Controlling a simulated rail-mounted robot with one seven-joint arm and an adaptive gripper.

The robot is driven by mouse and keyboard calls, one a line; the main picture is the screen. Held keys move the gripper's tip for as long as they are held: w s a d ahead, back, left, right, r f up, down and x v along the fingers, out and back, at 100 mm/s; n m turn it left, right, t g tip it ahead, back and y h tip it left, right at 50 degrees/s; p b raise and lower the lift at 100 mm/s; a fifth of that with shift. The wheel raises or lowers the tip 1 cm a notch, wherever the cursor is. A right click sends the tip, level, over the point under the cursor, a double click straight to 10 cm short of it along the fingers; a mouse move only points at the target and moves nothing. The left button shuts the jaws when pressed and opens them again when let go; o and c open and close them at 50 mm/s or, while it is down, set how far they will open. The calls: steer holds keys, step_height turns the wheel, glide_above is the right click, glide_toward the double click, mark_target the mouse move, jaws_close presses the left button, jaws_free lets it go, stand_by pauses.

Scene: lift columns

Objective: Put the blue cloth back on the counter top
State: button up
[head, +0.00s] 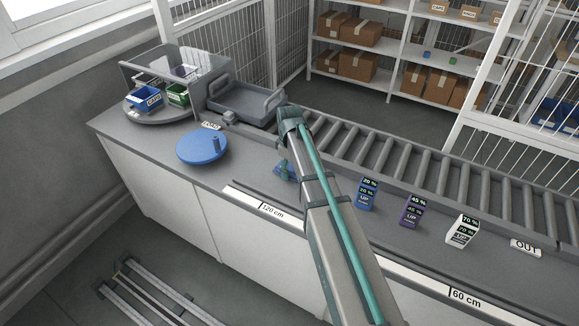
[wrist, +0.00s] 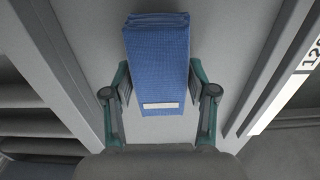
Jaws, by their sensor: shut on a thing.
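The blue cloth (wrist: 158,60) is a folded, block-like bundle with a small white label near its lower end in the wrist view. My gripper (wrist: 160,85) is shut on it, with one finger against each long side. In the head view, a small blue part of the cloth (head: 280,172) shows beside my gripper (head: 285,170), low over the grey counter top (head: 255,165). My arm hides most of it. I cannot tell whether the cloth touches the counter.
A round blue lid-like disc (head: 200,148) lies to the left. A blue box (head: 367,195), a purple box (head: 411,212) and a white box (head: 462,231) stand to the right. A roller conveyor (head: 430,170) runs behind. The front edge bears a 120 cm label (head: 272,211).

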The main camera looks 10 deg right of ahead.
steer(key=shift+f, duration=0.25)
steer(key=shift+f, duration=0.15)
steer(key=o, duration=1.1)
step_height(320, 180, up, 12)
steer(key=b, duration=0.3)
steer(key=shift+r+b, duration=0.2)
steer(key=shift+b, duration=0.1)
